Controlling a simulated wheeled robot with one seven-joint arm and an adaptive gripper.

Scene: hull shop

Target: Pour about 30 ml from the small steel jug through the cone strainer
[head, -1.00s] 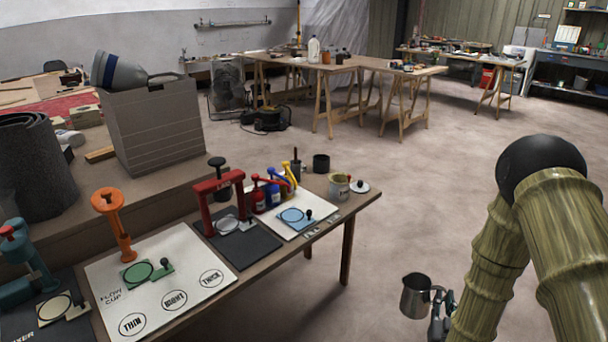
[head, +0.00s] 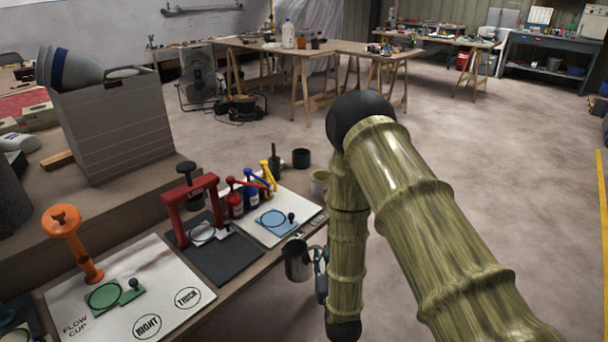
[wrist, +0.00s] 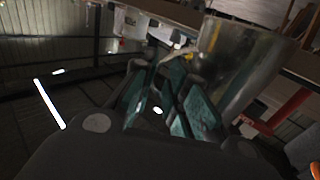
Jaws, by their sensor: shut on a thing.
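The small steel jug (head: 297,260) is in my gripper (head: 321,268), which is shut at its right side, where the handle was seen. The jug looks upright, in front of the bench's right edge in the head view; its contents cannot be seen. In the wrist view the jug's shiny wall (wrist: 240,68) shows beside the teal finger pads of my gripper (wrist: 165,105). I cannot pick out the cone strainer for certain.
The workbench holds an orange stand (head: 72,242), a red stand (head: 190,205), a white board (head: 125,290), a blue ring plate (head: 274,221), small coloured bottles and a dark cup (head: 301,158). My arm partly hides a pale can (head: 319,182). The floor at the right is open.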

